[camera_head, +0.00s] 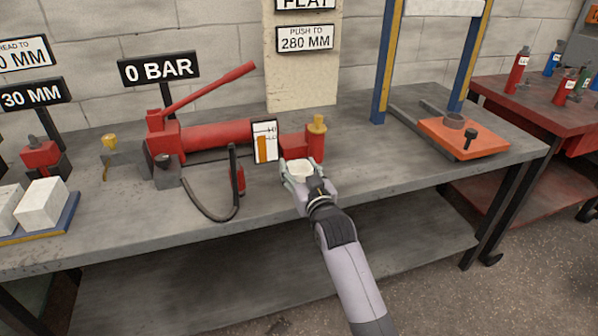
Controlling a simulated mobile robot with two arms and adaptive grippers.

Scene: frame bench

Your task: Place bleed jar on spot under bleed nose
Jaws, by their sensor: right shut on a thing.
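My right gripper (306,184) is over the front part of the grey bench, with its arm coming up from the lower right. It is shut on a small whitish jar (299,167), which I take to be the bleed jar. The jar is just in front of a red block (292,145) beside a red cylinder with a yellow knob (317,128). I cannot tell whether the jar touches the bench or hangs just above it. The bleed nose and the spot under it cannot be made out clearly. My left gripper is not in view.
A level gauge card (265,141) stands left of the jar. Further left are a black hose (208,213) and a red hand pump (212,133). An orange plate (464,137) lies on the right under a blue and yellow frame (387,62).

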